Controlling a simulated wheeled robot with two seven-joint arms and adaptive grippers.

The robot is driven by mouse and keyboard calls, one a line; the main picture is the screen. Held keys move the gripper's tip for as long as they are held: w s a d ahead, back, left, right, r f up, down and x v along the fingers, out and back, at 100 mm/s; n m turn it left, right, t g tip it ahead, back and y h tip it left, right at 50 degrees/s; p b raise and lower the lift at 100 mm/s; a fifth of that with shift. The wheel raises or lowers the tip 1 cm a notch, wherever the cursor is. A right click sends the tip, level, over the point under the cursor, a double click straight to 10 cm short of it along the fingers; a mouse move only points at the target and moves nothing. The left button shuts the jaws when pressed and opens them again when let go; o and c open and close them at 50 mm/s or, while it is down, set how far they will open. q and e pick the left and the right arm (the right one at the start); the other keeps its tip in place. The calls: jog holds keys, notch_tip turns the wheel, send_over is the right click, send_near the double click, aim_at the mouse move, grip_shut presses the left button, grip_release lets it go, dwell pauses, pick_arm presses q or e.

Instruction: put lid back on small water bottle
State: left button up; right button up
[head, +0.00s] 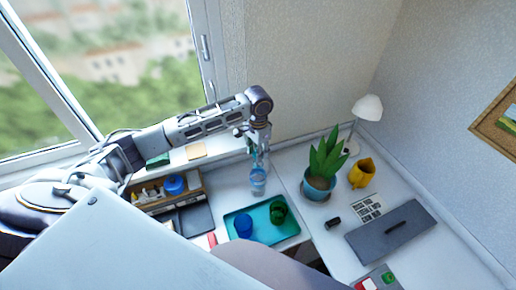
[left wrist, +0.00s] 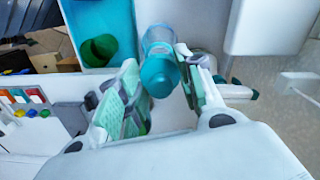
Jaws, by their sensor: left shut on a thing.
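A small clear blue water bottle (head: 258,182) stands upright on the white desk below my left arm. In the left wrist view the bottle (left wrist: 157,38) shows as a clear cylinder with a teal lid (left wrist: 160,75) at its near end. My left gripper (head: 260,152) points down just above the bottle. In the left wrist view its fingers (left wrist: 158,68) are on either side of the teal lid, shut on it. The lid lines up with the bottle's top, but I cannot tell whether it is seated. My right gripper is not in view.
A teal tray (head: 290,231) holds a blue cup (head: 243,226) and a green cup (head: 278,212), close in front of the bottle. A potted plant (head: 318,186) and a yellow mug (head: 361,174) stand to the right. A wooden organiser (head: 150,204) is on the left.

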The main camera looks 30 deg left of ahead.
pick_arm(q)
jog(key=shift+f, duration=1.45)
jog(key=shift+f, duration=0.15)
dwell(1.6)
jog(key=o, duration=0.8)
jog(key=shift+c, duration=0.2)
jog(key=o, duration=0.5)
jog(key=shift+r, duration=3.55)
